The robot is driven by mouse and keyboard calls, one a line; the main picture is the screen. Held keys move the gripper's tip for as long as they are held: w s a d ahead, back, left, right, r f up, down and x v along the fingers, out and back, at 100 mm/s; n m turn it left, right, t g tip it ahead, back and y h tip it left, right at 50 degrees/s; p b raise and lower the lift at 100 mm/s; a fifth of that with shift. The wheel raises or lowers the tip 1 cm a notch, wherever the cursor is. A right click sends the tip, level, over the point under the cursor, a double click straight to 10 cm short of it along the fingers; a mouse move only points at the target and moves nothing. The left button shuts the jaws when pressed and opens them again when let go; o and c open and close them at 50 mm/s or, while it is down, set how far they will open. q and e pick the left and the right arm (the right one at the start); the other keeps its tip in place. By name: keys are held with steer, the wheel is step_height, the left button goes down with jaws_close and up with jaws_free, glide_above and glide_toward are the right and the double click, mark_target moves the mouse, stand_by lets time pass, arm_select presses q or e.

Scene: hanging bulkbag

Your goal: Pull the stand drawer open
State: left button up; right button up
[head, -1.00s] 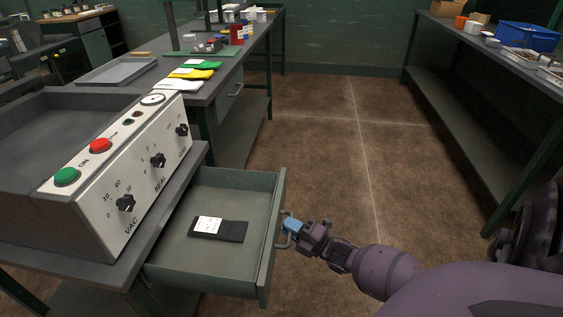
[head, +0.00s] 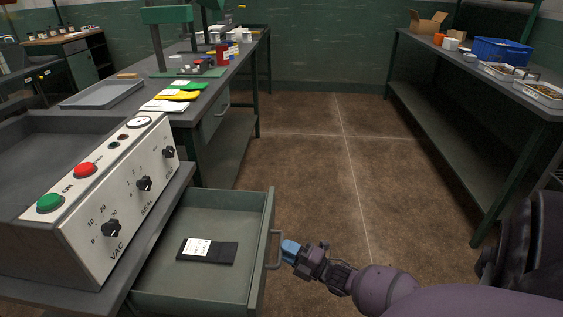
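The stand drawer (head: 259,263) is a grey-green box under the vacuum sealer and stands pulled well out. Its inside shows, with a black item with a white label (head: 222,252) lying on the bottom. The drawer's bar handle (head: 275,249) is on its front face. My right gripper (head: 288,249) has blue fingertips and is right in front of the handle, seemingly just off it. The gap between its fingers cannot be made out. My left gripper is out of view.
The vacuum sealer (head: 125,190), with a green and a red button, sits on the stand above the drawer. A workbench (head: 205,102) stands behind it and a shelf bench (head: 440,110) along the right. The floor (head: 310,160) between them is clear.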

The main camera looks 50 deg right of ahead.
steer(key=v, duration=0.8)
steer(key=shift+s, duration=0.25)
